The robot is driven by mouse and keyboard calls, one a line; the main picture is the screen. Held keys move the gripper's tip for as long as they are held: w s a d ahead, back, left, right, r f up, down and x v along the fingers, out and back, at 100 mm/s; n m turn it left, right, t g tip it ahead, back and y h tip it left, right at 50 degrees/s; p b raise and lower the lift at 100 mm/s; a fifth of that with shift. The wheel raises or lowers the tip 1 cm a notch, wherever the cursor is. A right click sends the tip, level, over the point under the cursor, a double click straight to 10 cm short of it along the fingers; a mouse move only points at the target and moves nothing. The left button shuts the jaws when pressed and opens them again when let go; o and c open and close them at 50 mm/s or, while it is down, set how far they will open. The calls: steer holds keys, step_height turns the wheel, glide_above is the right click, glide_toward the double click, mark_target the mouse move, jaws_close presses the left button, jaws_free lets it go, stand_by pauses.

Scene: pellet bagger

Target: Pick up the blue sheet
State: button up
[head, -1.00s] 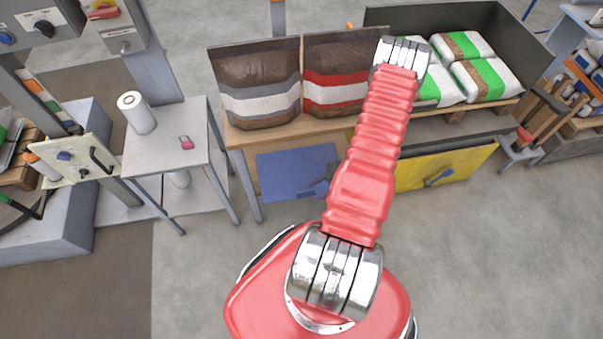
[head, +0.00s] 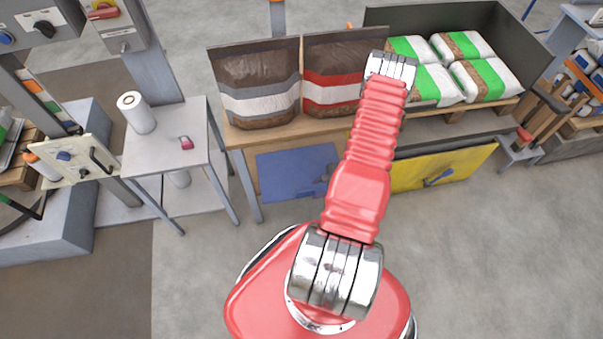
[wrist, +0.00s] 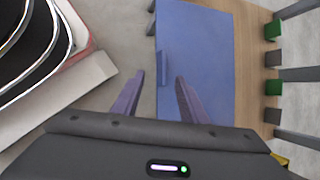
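The blue sheet (head: 285,172) stands as a flat panel against the front of the wooden bench, below the bags. In the wrist view the blue sheet (wrist: 205,50) fills the upper middle, with a small raised blue grip (wrist: 163,68) near its left edge. My gripper (wrist: 160,77) is open and empty. Its two fingers appear on either side of the line of the grip; I cannot tell how much depth separates them. In the head view my red arm hides most of the gripper and the sheet's right edge.
A yellow sheet (head: 445,167) with a blue handle is to the right. Two brown bags (head: 258,85) stand on the bench (head: 243,137) above. A grey side table (head: 165,150) with a white roll (head: 136,112) is at left. The floor in front is clear.

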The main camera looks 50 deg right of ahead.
mark_target(305, 193)
steer(key=shift+x, duration=2.75)
steer(key=shift+x, duration=2.65)
steer(key=shift+d, duration=0.15)
